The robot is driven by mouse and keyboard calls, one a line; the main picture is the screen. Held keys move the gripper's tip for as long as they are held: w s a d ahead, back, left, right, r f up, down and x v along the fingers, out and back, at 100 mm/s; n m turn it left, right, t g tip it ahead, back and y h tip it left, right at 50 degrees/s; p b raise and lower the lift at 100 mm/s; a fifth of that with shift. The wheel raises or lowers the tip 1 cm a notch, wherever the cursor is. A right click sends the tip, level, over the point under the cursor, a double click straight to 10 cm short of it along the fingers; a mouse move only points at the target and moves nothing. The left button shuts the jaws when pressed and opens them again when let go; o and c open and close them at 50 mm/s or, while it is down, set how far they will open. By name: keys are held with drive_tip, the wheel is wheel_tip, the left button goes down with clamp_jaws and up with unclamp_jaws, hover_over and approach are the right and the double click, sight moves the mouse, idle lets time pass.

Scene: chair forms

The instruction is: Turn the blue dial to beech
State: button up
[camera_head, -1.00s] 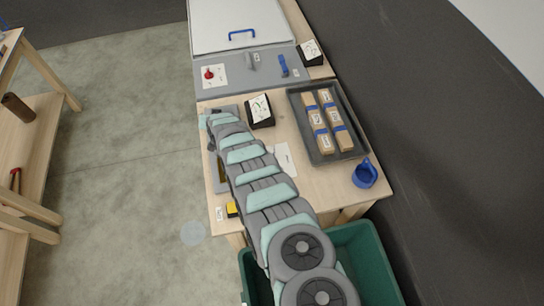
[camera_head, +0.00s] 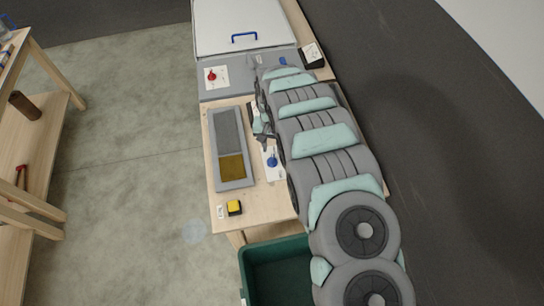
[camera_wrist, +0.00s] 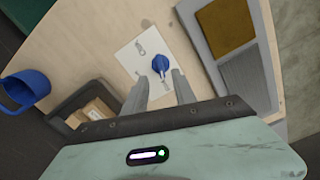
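The blue dial (camera_head: 272,161) sits on a white plate (camera_head: 271,173) on the wooden table. It also shows in the wrist view (camera_wrist: 160,63), just beyond my fingertips, with small grey marks on the white plate (camera_wrist: 138,50) beside it. I cannot read the beech label or tell the dial's setting. My gripper (camera_wrist: 160,82) is open and empty, its two fingers apart on the near side of the dial. In the head view my gripper (camera_head: 263,140) hangs just above the dial. I cannot tell whether the fingers touch it.
A grey frame with grey and brown pads (camera_head: 218,158) lies left of the dial. A yellow button (camera_head: 234,207) is at the front. A red knob (camera_head: 211,76) is on the panel behind. A blue cup (camera_wrist: 27,90) and dark tray (camera_wrist: 75,97) show in the wrist view. A green bin (camera_head: 275,270) stands in front.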

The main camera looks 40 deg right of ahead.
sight(272, 160)
wheel_tip(272, 160, down, 7)
drive_tip(key=shift+w+r, duration=0.1)
drive_tip(key=shift+f, duration=0.6)
drive_tip(key=shift+c, duration=0.2)
clamp_jaws()
idle(0.4)
